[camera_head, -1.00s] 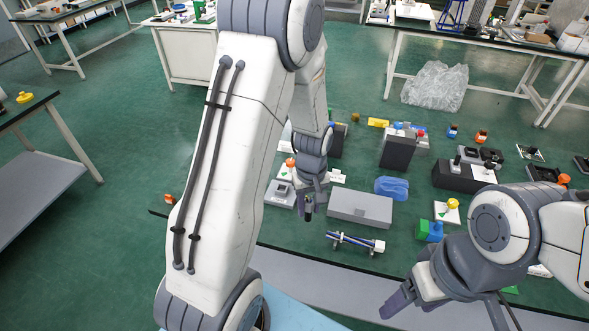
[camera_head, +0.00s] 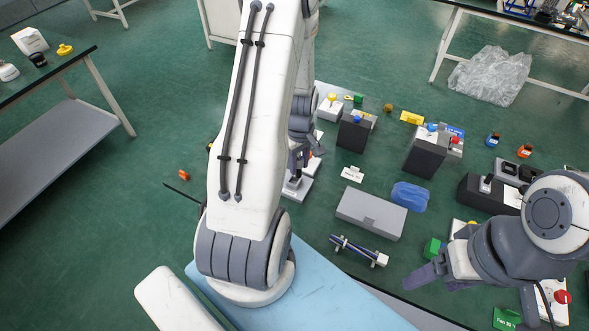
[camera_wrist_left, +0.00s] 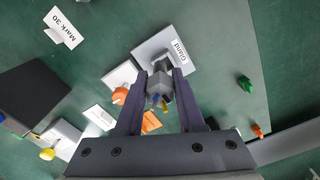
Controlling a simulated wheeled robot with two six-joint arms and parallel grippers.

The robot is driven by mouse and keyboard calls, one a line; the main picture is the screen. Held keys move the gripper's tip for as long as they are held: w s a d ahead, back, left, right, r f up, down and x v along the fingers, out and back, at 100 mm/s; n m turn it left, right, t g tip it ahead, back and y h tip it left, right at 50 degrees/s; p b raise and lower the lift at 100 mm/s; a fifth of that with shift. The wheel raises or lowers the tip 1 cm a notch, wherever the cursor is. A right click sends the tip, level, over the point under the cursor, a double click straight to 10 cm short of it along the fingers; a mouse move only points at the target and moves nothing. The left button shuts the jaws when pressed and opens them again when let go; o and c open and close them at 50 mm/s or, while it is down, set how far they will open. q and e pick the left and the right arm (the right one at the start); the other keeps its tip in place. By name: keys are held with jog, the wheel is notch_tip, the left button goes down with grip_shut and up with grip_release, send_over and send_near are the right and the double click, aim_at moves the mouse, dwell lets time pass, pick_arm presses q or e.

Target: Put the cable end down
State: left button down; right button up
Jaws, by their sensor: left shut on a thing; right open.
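My left gripper (camera_head: 298,164) is low over a grey and white block (camera_head: 298,188) on the dark table, left of a long grey box. In the left wrist view the left gripper (camera_wrist_left: 159,88) is shut on a grey piece (camera_wrist_left: 158,86) with small blue and yellow tips, which looks like the cable end. A grey plate with a label reading "Gland" (camera_wrist_left: 178,50) lies behind the held piece; I cannot tell whether they touch. In the head view the held piece is mostly hidden. My right gripper (camera_head: 426,279) is open and empty near the table's front edge.
The grey box (camera_head: 371,213), a blue rod piece with a white end (camera_head: 358,250) and a blue bag (camera_head: 409,196) stand to the right. A dark block (camera_head: 355,133) stands behind the left gripper. An orange item (camera_wrist_left: 120,96) is close beside the left finger.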

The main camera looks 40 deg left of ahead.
pick_arm(q)
jog(key=shift+s+a+f, duration=0.2)
jog(key=shift+a+f, duration=0.3)
jog(key=shift+a, duration=0.3)
notch_tip(320, 180, down, 4)
jog(key=shift+r+p, duration=0.1)
jog(key=shift+p, duration=0.4)
jog(key=shift+f, duration=0.35)
jog(key=c, duration=0.5)
grip_release()
jog(key=shift+r, duration=0.1)
